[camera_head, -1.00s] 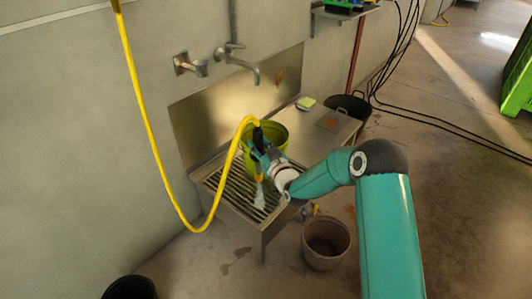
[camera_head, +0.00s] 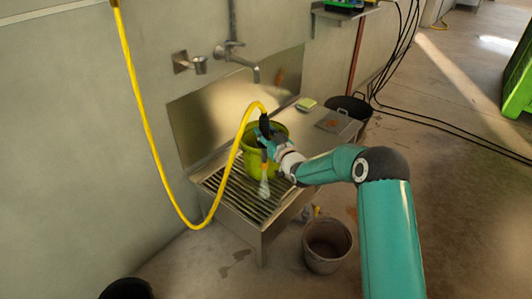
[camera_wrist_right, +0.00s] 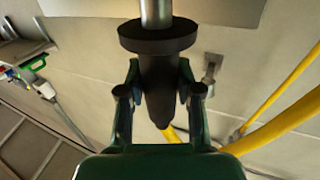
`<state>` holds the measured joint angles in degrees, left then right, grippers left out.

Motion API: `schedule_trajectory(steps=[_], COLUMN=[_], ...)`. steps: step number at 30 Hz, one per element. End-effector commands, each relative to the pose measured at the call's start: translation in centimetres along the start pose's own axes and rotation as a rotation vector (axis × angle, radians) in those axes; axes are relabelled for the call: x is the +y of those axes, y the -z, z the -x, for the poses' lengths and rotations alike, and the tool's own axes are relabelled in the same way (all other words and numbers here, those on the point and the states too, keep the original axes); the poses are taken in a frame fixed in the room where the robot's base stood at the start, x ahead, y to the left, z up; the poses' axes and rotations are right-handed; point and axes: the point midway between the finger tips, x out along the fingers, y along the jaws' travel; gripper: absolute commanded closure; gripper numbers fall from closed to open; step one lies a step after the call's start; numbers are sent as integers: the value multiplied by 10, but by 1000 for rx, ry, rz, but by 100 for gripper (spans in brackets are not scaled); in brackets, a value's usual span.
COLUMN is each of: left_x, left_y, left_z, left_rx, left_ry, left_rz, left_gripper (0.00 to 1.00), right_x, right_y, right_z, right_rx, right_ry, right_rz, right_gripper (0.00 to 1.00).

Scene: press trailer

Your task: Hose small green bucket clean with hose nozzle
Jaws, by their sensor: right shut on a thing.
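The small green bucket (camera_head: 250,165) stands upright on the slatted grate of the metal sink bench, partly hidden by my right gripper. My right gripper (camera_head: 265,137) is shut on the hose nozzle, in front of the bucket's upper part. The hose nozzle (camera_wrist_right: 160,75) shows black with a metal tube in the right wrist view, between both fingers. The yellow hose (camera_head: 144,110) loops down the wall and rises to the nozzle. A pale streak with an orange top hangs below the gripper, before the bucket; I cannot tell if it is water. My left gripper is out of view.
The grated bench (camera_head: 222,196) stands against the wall, under a tap (camera_head: 245,62). A small yellow-green sponge (camera_head: 307,104) lies on its flat right part. A brown bucket (camera_head: 327,245) stands on the floor in front, a black tub (camera_head: 350,106) behind. Black cables cross the floor at right.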

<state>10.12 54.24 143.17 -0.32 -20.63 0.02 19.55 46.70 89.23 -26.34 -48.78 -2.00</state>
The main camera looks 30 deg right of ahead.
Motion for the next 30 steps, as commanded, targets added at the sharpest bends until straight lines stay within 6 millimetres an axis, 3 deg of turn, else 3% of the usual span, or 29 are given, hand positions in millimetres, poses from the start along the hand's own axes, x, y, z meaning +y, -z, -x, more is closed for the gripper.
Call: schedule_trajectory(steps=[30], left_x=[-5], left_y=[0], left_z=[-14], left_rx=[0], left_ry=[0], left_rz=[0], left_gripper=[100], right_x=[45], right_y=[2], right_z=[-43], right_rx=[4], right_ry=[-1], right_rz=[2], right_gripper=[100])
